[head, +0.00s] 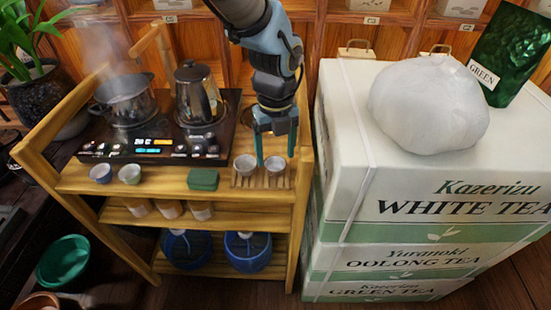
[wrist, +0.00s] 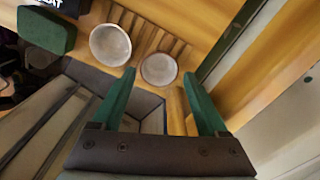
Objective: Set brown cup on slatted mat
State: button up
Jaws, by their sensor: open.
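The slatted mat (head: 260,183) lies at the right end of the wooden cart's top. It also shows in the wrist view (wrist: 180,47). Two small pale cups stand upright on it, side by side. The right cup (head: 275,164), with a brownish rim in the wrist view (wrist: 159,69), is probably the brown cup. The left cup (head: 245,164) looks greyer and also shows in the wrist view (wrist: 110,45). My gripper (head: 275,158) is open, its green fingers to either side of the right cup. I cannot tell if a finger touches it.
A green box (head: 203,179) sits left of the mat. Two more cups, one bluish (head: 101,173) and one greenish (head: 130,173), stand at the cart's left. A steaming pot (head: 126,100) and a kettle (head: 197,95) are behind. Stacked tea crates (head: 345,150) rise close on the right.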

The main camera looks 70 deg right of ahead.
notch_tip(320, 180, up, 10)
jog(key=b, duration=0.1)
jog(key=shift+f, duration=0.15)
jog(key=w+a+n, duration=0.4)
jog(key=w+n, duration=0.2)
jog(key=w, duration=0.6)
jog(key=w+a+n, duration=0.4)
jog(key=w+n, duration=0.2)
jog(key=w, duration=0.6)
jog(key=w+a+n, duration=1.2)
jog(key=w+a, duration=0.3)
jog(key=w+a+n+t, duration=0.1)
jog(key=a+n, duration=2)
jog(key=a, duration=0.8)
jog(key=shift+w+f+t, duration=0.15)
jog(key=shift+w+t, duration=0.1)
jog(key=shift+t, duration=0.05)
